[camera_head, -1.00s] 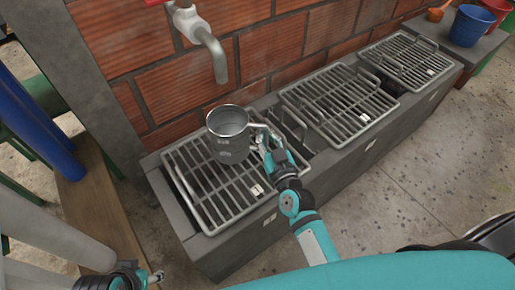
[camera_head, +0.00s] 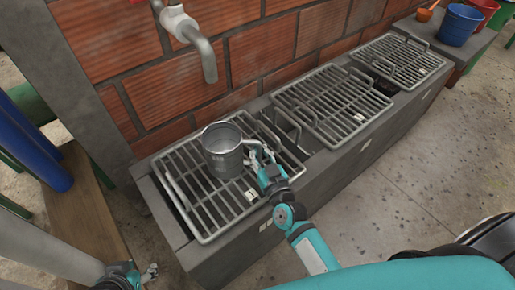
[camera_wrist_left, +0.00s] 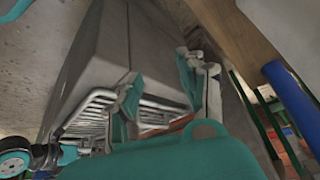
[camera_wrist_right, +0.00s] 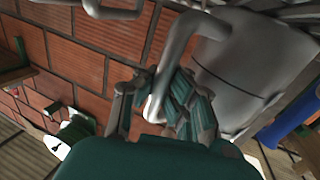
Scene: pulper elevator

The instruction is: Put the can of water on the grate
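The can (camera_head: 224,158) is a grey metal mug-like can with a side handle. It stands upright over the leftmost grate (camera_head: 206,209). Its base is at or just above the bars; I cannot tell whether it touches. My right gripper (camera_head: 261,158) is at the can's right side, shut on the handle. In the right wrist view the can's handle (camera_wrist_right: 172,62) passes between the fingers, with the can wall (camera_wrist_right: 250,70) beside them. My left gripper (camera_head: 148,273) is low at the left, away from the can. Its fingers (camera_wrist_left: 160,82) are apart and empty in the left wrist view.
A tap (camera_head: 205,55) sticks out of the brick wall behind the can. Two more grates (camera_head: 325,105) (camera_head: 402,62) lie to the right on the concrete block. Blue (camera_head: 460,25) and red (camera_head: 483,14) buckets stand at the far right. A wooden bench (camera_head: 80,205) is at left.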

